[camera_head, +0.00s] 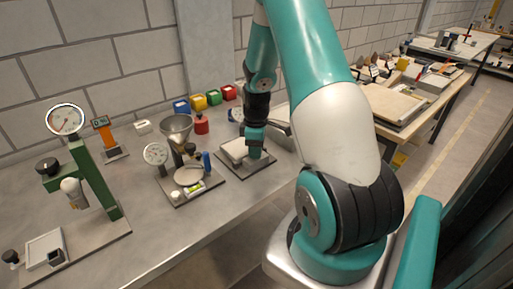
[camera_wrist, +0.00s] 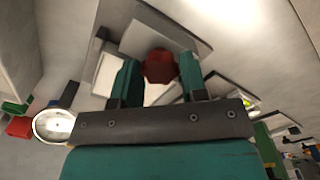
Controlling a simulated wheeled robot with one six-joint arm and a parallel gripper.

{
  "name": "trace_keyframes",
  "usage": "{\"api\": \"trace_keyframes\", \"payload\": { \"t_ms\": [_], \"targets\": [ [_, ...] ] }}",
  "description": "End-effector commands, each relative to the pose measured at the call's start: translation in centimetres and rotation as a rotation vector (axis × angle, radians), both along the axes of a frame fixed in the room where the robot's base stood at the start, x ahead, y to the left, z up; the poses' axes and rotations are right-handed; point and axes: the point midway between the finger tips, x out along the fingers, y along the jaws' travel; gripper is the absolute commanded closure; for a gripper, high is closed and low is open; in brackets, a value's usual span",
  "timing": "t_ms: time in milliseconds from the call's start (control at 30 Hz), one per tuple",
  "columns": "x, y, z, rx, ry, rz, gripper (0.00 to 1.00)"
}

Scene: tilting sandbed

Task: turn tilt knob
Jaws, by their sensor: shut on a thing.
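The tilt knob, a dark red faceted knob (camera_wrist: 159,66), sits between the two teal fingers of my gripper (camera_wrist: 160,78) in the wrist view. The fingers are closed on its sides. In the head view my gripper (camera_head: 256,150) points down over a small device with a pale box-like bed (camera_head: 234,150) on a dark base plate (camera_head: 246,174). The knob is hidden behind my gripper there. In the wrist view pale bed parts (camera_wrist: 107,73) lie beside and beyond the knob.
A round white dial (camera_wrist: 54,125) is close to the device. Left of it stands a funnel rig (camera_head: 177,128) with a dial gauge (camera_head: 156,154). A green press stand (camera_head: 95,180) is farther left. Coloured bins (camera_head: 213,97) line the wall. The bench front is clear.

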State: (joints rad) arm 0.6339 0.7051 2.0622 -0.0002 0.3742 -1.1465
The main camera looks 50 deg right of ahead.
Motion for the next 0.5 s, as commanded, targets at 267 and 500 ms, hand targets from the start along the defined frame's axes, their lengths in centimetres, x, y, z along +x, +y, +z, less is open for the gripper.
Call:
{"api": "trace_keyframes", "payload": {
  "t_ms": [267,500],
  "targets": [
    [0.00,-0.02,0.01,0.000,0.000,-0.164,0.84],
    [-0.02,-0.03,0.01,-0.001,0.001,-0.386,0.84]
  ]
}}
